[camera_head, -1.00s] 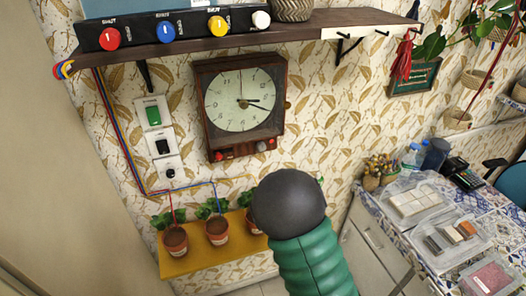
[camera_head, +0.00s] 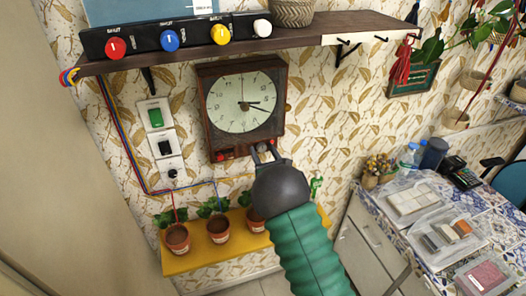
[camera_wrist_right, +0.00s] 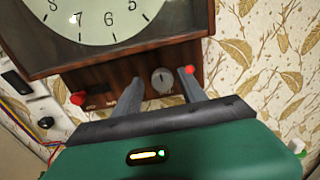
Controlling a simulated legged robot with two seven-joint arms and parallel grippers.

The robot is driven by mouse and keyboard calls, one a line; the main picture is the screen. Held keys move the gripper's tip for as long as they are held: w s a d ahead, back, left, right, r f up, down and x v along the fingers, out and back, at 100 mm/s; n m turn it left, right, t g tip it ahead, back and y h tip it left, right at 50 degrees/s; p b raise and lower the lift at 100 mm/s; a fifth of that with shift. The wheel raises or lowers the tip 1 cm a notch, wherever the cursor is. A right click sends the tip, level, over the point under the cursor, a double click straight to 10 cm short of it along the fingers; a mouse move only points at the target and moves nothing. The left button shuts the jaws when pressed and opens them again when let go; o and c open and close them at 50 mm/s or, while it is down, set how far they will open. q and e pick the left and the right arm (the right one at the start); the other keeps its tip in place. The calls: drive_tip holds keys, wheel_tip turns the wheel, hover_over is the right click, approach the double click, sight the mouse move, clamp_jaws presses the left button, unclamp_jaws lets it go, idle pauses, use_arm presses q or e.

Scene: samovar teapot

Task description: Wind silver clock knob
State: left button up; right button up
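The wall clock (camera_head: 242,102) has a dark wooden case and a pale round dial. The silver knob (camera_wrist_right: 162,80) is on the lower front of the case, shown in the right wrist view. A red knob (camera_wrist_right: 78,98) is on the same panel to its left. My right gripper (camera_wrist_right: 158,88) is open, with its two grey fingers on either side of the silver knob; whether they touch it cannot be told. In the head view, my right gripper (camera_head: 264,152) reaches the clock's lower edge from below. My left gripper is not in view.
Above the clock is a shelf (camera_head: 300,33) with a panel of coloured knobs (camera_head: 170,40). Left of the clock are wall switches (camera_head: 158,138). Below is a yellow shelf (camera_head: 195,262) with potted plants (camera_head: 217,229). A tiled counter (camera_head: 400,245) stands at the right.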

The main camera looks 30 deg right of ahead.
drive_tip(key=shift+d, duration=0.3)
clamp_jaws()
drive_tip(key=shift+a+f, duration=0.1)
drive_tip(key=shift+a, duration=0.05)
